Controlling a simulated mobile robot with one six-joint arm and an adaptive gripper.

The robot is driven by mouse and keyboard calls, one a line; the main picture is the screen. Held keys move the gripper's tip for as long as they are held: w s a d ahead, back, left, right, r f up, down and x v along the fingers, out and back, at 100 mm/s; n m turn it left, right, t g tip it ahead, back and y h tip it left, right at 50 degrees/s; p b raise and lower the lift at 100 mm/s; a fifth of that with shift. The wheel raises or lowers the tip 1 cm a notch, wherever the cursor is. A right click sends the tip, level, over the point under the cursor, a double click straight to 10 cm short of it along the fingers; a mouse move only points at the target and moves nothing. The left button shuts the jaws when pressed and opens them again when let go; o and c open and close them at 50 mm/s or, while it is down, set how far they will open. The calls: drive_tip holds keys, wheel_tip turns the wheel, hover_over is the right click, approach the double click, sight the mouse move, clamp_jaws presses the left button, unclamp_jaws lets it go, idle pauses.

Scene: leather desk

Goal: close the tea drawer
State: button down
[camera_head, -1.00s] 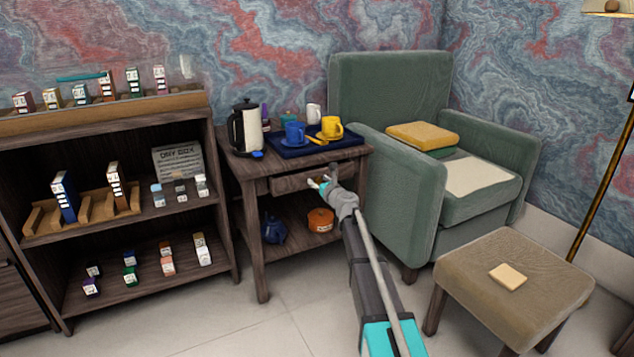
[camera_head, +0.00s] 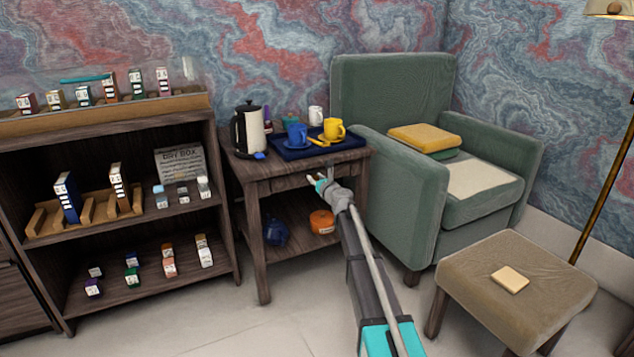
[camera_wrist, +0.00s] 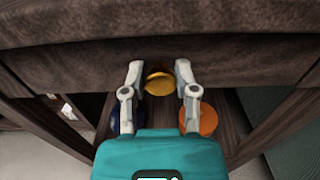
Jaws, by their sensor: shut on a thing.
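The tea drawer (camera_head: 288,183) is in the upper part of the small dark wood side table (camera_head: 250,172). In the head view its front looks about flush with the table frame; a small gap cannot be ruled out. The drawer front also spans the wrist view (camera_wrist: 80,68), with a round brass knob (camera_wrist: 159,83) in its middle. My gripper (camera_head: 317,181) is at the drawer front, with one finger on each side of the knob, shut on it. In the head view the gripper hides the knob and part of the drawer front.
A blue tray (camera_head: 292,154) with cups and a black-and-white pot (camera_head: 248,130) stand on the table. A blue teapot (camera_head: 275,231) and an orange pot (camera_head: 322,222) are on its lower shelf. A green armchair (camera_head: 398,195) is close on the right, a shelf unit (camera_head: 225,225) on the left.

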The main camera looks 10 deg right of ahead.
drive_tip(key=shift+w+a, duration=0.15)
drive_tip(key=shift+w, duration=0.05)
drive_tip(key=shift+c, duration=2)
unclamp_jaws()
drive_tip(key=shift+s, duration=0.1)
drive_tip(key=v, duration=1.1)
drive_tip(key=shift+s, duration=0.35)
